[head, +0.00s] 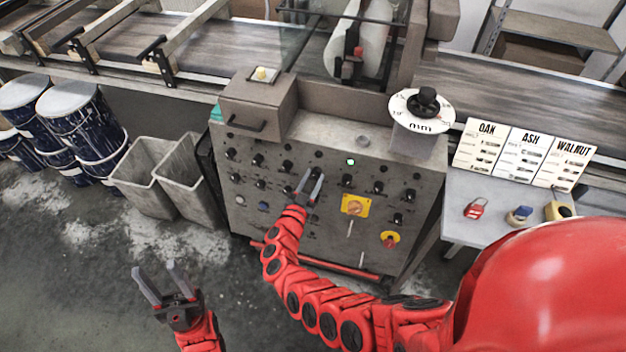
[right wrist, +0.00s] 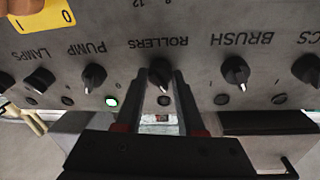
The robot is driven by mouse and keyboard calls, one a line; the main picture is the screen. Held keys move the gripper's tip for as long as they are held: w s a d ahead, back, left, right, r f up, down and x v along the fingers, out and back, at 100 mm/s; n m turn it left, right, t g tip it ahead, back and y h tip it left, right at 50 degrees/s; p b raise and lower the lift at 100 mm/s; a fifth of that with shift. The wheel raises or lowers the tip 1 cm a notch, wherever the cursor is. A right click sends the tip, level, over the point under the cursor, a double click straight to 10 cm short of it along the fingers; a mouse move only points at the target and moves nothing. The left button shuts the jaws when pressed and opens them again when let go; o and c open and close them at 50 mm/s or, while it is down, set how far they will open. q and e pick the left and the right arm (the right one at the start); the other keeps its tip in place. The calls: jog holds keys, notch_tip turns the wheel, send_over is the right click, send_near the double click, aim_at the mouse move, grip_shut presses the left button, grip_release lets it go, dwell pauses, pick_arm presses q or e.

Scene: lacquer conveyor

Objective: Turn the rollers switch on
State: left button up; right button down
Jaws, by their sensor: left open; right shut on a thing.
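The rollers switch (right wrist: 160,72) is a black knob on the grey panel, under the upside-down label ROLLERS in the right wrist view. My right gripper (right wrist: 174,82) has its fingers on both sides of this knob and is shut on it. The small lamp (right wrist: 164,101) beside the knob looks dark. In the head view my right gripper (head: 311,184) reaches the middle of the control panel (head: 322,225) and covers the knob there. My left gripper (head: 160,276) is open and empty above the floor at the lower left.
The PUMP knob (right wrist: 93,76), with a lit green lamp (right wrist: 111,101), and the BRUSH knob (right wrist: 235,72) flank the rollers switch closely. A yellow-plated switch (head: 355,205) and a red knob (head: 390,240) sit lower right on the panel. Grey bins (head: 143,172) stand left.

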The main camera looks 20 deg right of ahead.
jog(key=m+b, duration=0.1)
jog(key=m+g+b, duration=0.1)
jog(key=m, duration=0.1)
jog(key=shift+f, duration=0.3)
jog(key=m+b, duration=0.3)
jog(key=m, duration=0.1)
jog(key=shift+g+h, duration=0.3)
jog(key=m+b, duration=0.2)
jog(key=m, duration=0.1)
jog(key=m+g+b, duration=0.1)
jog(key=m+b, duration=0.1)
jog(key=shift+w+a+r, duration=0.1)
jog(key=shift+r, duration=0.25)
jog(key=shift+m, duration=0.4)
jog(key=c, duration=0.5)
grip_release()
jog(key=shift+r, duration=0.1)
